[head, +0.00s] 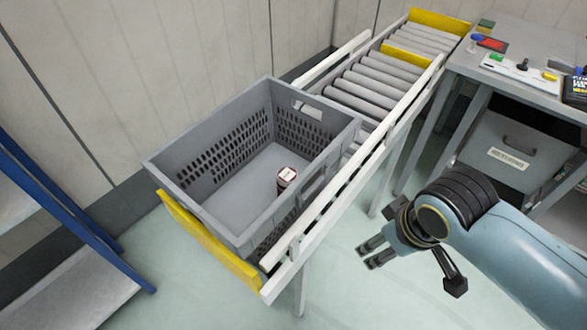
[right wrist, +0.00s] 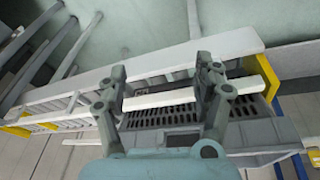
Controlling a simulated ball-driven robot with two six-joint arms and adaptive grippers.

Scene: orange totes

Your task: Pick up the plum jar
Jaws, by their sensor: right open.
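The plum jar (head: 286,178) is small and dark-sided with a pale lid. It stands on the floor of a grey crate (head: 195,187), near the crate's right wall, in the head view. My right gripper (head: 412,268) is to the right of the crate and outside it, apart from the jar, with its fingers spread and nothing between them. In the right wrist view my right gripper (right wrist: 161,78) also shows open, with the conveyor rail and the crate's slotted wall beyond it. I cannot make out the jar there. My left gripper is not in view.
The crate sits at the near end of a roller conveyor (head: 372,88) with a white side rail (head: 345,195) and a yellow end stop (head: 208,243). A grey bench (head: 508,75) stands at right, and a blue-framed rack (head: 70,205) at left.

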